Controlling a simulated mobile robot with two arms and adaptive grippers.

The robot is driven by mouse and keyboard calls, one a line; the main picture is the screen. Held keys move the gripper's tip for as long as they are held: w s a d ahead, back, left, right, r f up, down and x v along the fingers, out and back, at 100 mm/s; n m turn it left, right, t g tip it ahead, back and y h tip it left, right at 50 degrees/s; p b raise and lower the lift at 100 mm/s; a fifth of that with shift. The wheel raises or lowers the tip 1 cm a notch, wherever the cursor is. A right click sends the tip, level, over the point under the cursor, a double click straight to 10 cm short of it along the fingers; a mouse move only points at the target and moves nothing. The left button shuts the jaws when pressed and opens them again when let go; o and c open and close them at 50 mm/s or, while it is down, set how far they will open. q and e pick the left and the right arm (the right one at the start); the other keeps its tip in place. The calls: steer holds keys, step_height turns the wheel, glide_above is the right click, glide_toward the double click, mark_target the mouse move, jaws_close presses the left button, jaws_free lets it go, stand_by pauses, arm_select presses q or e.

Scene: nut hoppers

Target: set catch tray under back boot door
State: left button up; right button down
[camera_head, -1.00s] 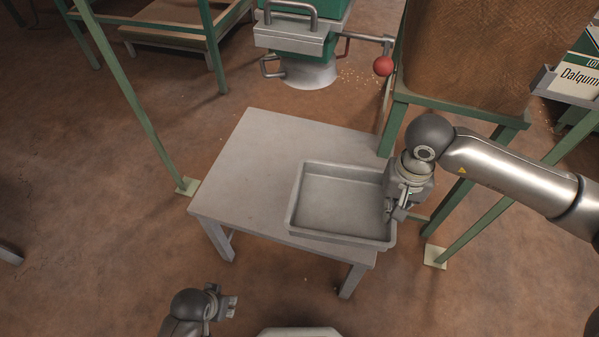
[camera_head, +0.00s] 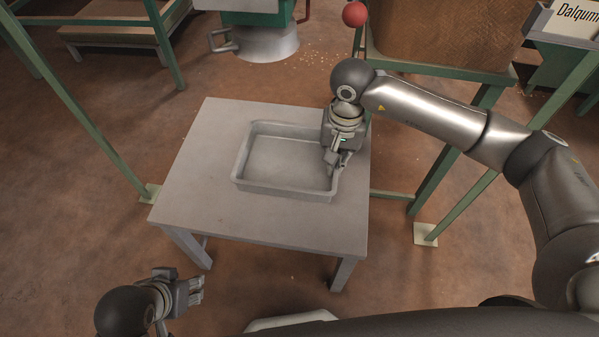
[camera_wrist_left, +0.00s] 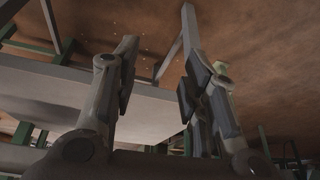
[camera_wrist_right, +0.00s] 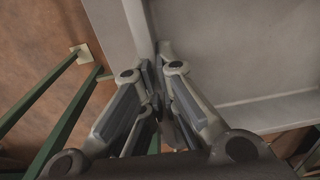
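The catch tray (camera_head: 285,187), a shallow grey rectangular pan, lies on the grey table (camera_head: 200,170). It looks empty. My right gripper (camera_head: 334,170) is at the tray's right rim, fingers pointing down. In the right wrist view the right gripper (camera_wrist_right: 165,95) has its fingers close together on the rim, with the tray's floor (camera_wrist_right: 230,50) beside them. My left gripper (camera_head: 195,290) is empty, low in front of the table. Its fingers are apart in the left wrist view (camera_wrist_left: 155,90). A green hopper boot with a grey spout (camera_head: 265,42) stands behind the table; its door is not clearly visible.
A lever with a red ball (camera_head: 354,14) is beside the boot. Green posts (camera_head: 85,110) flank the table, and a brown bin (camera_head: 430,40) on a green frame stands behind my right arm. Small bits (camera_head: 325,60) litter the floor. The table's front and left are clear.

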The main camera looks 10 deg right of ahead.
mark_target(305, 160)
steer(key=w+a+f, duration=0.1)
steer(key=a+f, duration=0.1)
steer(key=w+a+f+b, duration=0.1)
steer(key=f, duration=0.1)
steer(key=w+a+f, duration=0.2)
steer(key=shift+a+f+b, duration=0.15)
steer(key=shift+a+b, duration=0.15)
steer(key=shift+a, duration=0.05)
steer(key=shift+w+a+f, duration=0.15)
steer(key=shift+a+f, duration=0.1)
steer(key=shift+f, duration=0.1)
step_height(305, 160, down, 3)
steer(key=shift+r+b, duration=0.15)
steer(key=shift+b, duration=0.35)
arm_select(q)
steer(key=w+d+r+t+h, duration=0.1)
steer(key=w+d+r+t, duration=0.1)
steer(key=w, duration=0.4)
steer(key=w+d+r+t+h, duration=0.1)
steer(key=w+d+r+t, duration=0.1)
steer(key=w+r+t, duration=0.3)
steer(key=shift+w+d+t, duration=0.15)
steer(key=shift+w+t, duration=0.15)
steer(key=shift+w, duration=0.25)
arm_select(e)
steer(key=shift+f, duration=0.2)
arm_select(q)
steer(key=shift+w+r, duration=0.1)
steer(key=shift+r, duration=0.05)
